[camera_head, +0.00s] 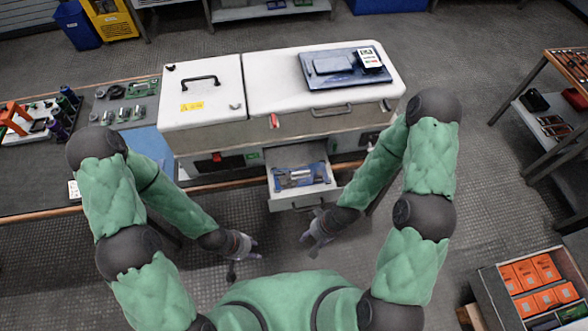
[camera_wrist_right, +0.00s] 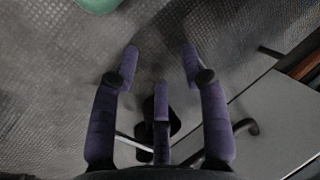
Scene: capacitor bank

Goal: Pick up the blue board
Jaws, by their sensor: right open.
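A dark blue flat board (camera_head: 318,78) lies on the right part of the white cabinet top, with a grey raised block and a white label card on it. A blue piece with metallic parts (camera_head: 302,178) lies in the open drawer. A blue flat surface (camera_head: 150,143) shows on the left bench, partly hidden by my left arm. I cannot tell for certain which is the task's board. My left gripper (camera_head: 250,250) is open and empty, low before the cabinet. My right gripper (camera_head: 318,232) is open and empty below the drawer; its spread fingers show in the right wrist view (camera_wrist_right: 160,65).
The white cabinet (camera_head: 225,118) has a black handle on its left lid. The drawer (camera_head: 296,202) juts out toward me. A left bench (camera_head: 35,200) holds electronic parts. A right shelf (camera_head: 548,115) and a crate with orange boxes (camera_head: 530,285) flank clear floor.

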